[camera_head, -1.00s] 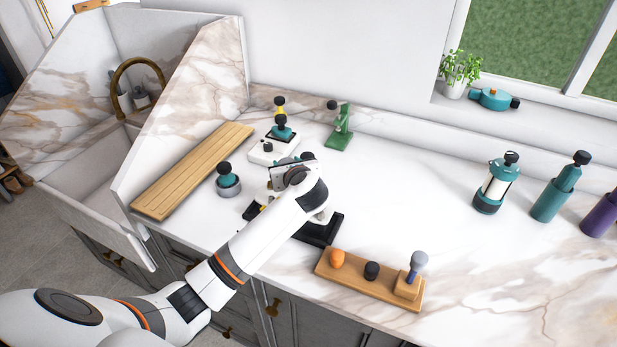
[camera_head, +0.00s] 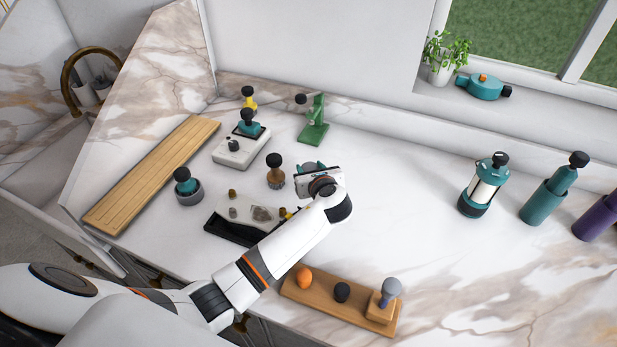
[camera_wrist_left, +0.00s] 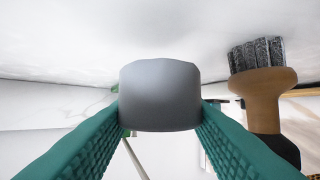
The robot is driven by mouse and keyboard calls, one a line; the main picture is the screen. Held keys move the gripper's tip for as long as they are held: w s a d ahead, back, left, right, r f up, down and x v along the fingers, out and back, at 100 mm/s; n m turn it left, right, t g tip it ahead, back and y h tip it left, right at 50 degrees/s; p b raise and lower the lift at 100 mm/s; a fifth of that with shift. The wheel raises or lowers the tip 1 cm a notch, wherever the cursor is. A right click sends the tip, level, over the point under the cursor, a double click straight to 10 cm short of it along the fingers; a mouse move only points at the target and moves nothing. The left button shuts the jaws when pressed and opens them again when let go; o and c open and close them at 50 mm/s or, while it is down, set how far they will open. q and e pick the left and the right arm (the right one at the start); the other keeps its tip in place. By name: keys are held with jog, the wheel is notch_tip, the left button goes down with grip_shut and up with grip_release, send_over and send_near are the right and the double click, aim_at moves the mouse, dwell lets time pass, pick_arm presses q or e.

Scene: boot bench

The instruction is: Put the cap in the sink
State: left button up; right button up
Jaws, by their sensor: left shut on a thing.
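My left gripper (camera_head: 313,168) is over the counter near its middle, behind the white wrist. In the left wrist view its green ribbed fingers (camera_wrist_left: 160,118) are shut on a grey round cap (camera_wrist_left: 160,92), one finger on each side. Only part of the basin shows. My right gripper is not in view.
A brush (camera_head: 275,172) stands left of my gripper and also shows in the wrist view (camera_wrist_left: 262,85). A black tray (camera_head: 228,230), a wooden board (camera_head: 155,175) and the upright marble panel (camera_head: 150,90) lie toward the sink.

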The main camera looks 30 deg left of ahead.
pick_arm(q)
notch_tip(320, 180, down, 4)
jog(key=shift+w+r, duration=0.15)
jog(key=o, duration=0.9)
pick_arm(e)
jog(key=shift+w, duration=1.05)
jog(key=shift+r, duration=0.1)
